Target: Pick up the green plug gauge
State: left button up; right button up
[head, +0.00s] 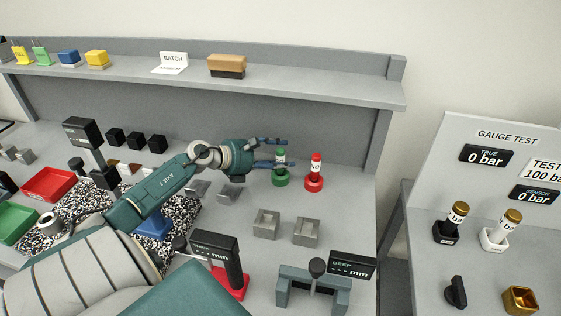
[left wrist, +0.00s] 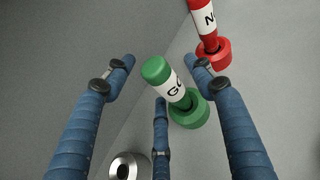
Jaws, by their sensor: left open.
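The green plug gauge (head: 281,158) stands in a round green base on the bench, toward the back right. It has a green top and a white label. In the left wrist view the gauge (left wrist: 170,82) stands between the spread fingers, its label reading "GO". My left gripper (head: 276,153) is open, with its blue fingers around the gauge's upper part in the head view; I cannot tell if any finger touches it. The left wrist view shows the same gripper (left wrist: 160,78) with a finger on each side and one below. My right gripper is not in view.
A red plug gauge (head: 315,166) in a red base stands just right of the green one, near a finger in the left wrist view (left wrist: 208,30). Grey blocks (head: 267,223) lie in front. A shelf (head: 300,92) runs behind.

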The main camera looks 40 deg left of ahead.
pick_arm(q)
grip_shut()
